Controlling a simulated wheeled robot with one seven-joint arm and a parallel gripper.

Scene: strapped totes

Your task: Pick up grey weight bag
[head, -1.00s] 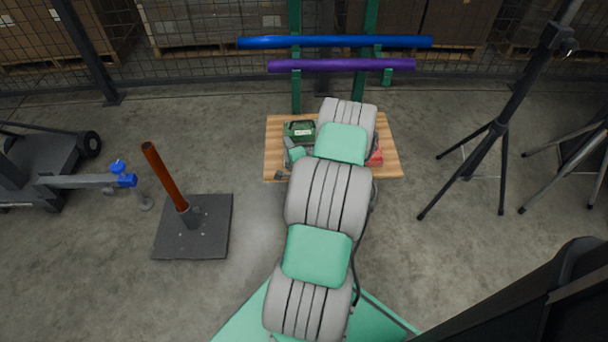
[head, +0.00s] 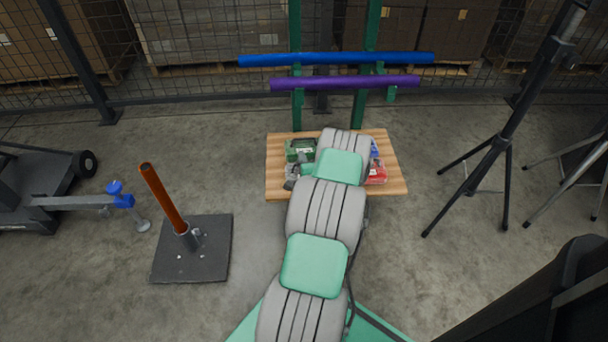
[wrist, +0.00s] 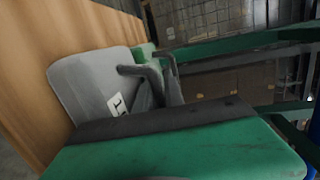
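The grey weight bag (wrist: 95,88) stands by the wooden table top in the wrist view. It has rounded corners and a white label, and its lower right part is hidden. A green item with a dark edge band (wrist: 180,150) fills the near foreground. Two dark grey hooked pieces (wrist: 150,80) show beside the grey bag; I cannot tell whether they are its handle or my fingers. In the head view my gripper (head: 297,170) is low over the table's left half, largely covering the grey bag. Its finger opening cannot be made out.
The wooden table (head: 390,178) also holds a green item (head: 299,147) and a red item (head: 377,172). Behind it, a blue bar (head: 335,58) and a purple bar (head: 345,83) lie across green posts. An orange post (head: 163,198) stands left, a black tripod (head: 497,140) right.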

